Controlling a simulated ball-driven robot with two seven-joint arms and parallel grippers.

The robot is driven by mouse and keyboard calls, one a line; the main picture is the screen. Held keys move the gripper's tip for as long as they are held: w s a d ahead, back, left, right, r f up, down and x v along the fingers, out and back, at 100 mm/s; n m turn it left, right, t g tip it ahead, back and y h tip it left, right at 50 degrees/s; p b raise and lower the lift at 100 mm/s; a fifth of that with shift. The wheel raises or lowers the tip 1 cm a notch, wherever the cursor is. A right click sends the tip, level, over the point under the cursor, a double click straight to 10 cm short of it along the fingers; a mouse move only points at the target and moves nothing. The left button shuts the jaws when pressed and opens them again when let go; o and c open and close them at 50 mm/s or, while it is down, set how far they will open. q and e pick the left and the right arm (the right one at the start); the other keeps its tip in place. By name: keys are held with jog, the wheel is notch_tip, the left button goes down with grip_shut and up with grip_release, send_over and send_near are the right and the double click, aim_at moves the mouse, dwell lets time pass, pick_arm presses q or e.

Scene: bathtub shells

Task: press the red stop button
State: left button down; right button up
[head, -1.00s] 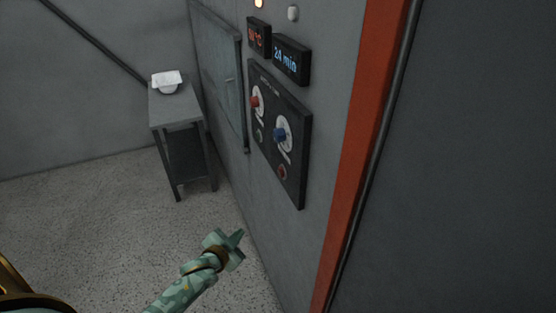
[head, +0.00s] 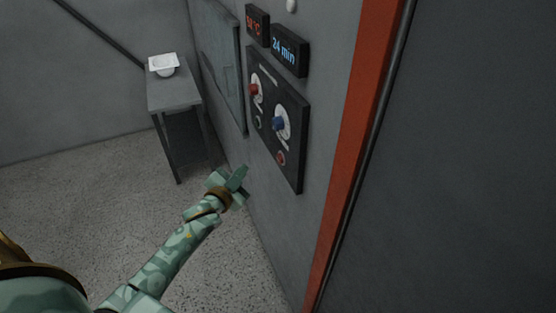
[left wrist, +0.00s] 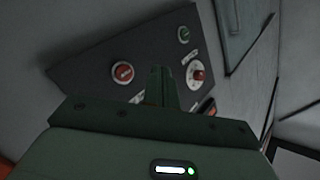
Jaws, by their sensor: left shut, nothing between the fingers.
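The red stop button (head: 281,158) sits at the lower right of a dark control panel (head: 294,169) on the grey wall. In the left wrist view the red button (left wrist: 123,72) shows left of my fingers, with the panel (left wrist: 85,75) around it. My left gripper (head: 240,177) is shut and empty, below and left of the button in the head view. In the left wrist view its fingers (left wrist: 160,85) point toward the panel, apart from the button as far as I can tell. My right gripper is not in view.
The panel also bears a red knob (head: 254,91), a blue knob (head: 278,124) and a dark round button (head: 257,121). Two displays (head: 290,51) hang above. A grey side table (head: 173,93) with a white bowl (head: 164,65) stands at the left. An orange-red frame (head: 361,130) edges the wall.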

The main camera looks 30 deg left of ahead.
aim_at(279, 159)
pick_arm(q)
jog(key=w+d+b, duration=0.2)
jog(key=w+d, duration=0.3)
jog(key=shift+w, duration=0.4)
dwell(1.9)
jog(key=shift+w+d, duration=0.25)
jog(key=shift+w, duration=0.1)
jog(key=shift+w+d, duration=0.25)
jog(key=shift+w, duration=0.05)
dwell(0.7)
dwell(0.4)
jog(key=shift+s+a, duration=0.5)
jog(key=shift+s, duration=0.15)
jog(key=shift+p, duration=0.3)
